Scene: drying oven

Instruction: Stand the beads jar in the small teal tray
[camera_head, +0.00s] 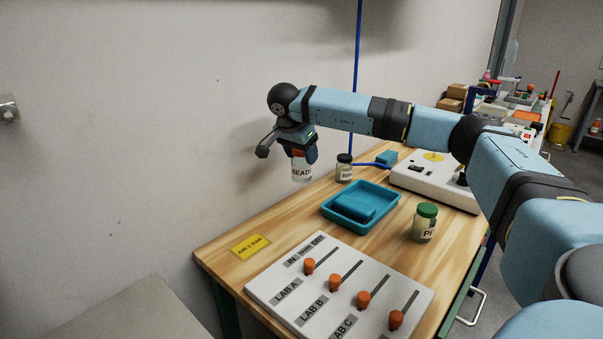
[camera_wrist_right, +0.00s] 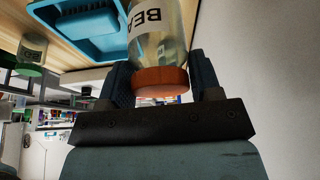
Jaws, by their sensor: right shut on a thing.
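The beads jar (camera_head: 301,170) is clear glass with an orange-brown lid and a label reading "BEAD". My right gripper (camera_head: 299,152) is shut on it near the lid and holds it upright above the table's back left part. In the right wrist view the jar (camera_wrist_right: 158,35) sits between the fingers (camera_wrist_right: 160,82). The teal tray (camera_head: 332,212) lies on the table, right of and below the jar in the head view. A darker teal raised piece (camera_head: 354,206) is inside it. The tray also shows in the wrist view (camera_wrist_right: 66,40). My left gripper is not in view.
A dark-lidded jar (camera_head: 344,170) stands close right of the held jar. A green-lidded jar (camera_head: 425,222) stands right of the tray. A white slider board (camera_head: 340,290) lies in front. A white device (camera_head: 432,185) and a small teal block (camera_head: 387,158) are behind.

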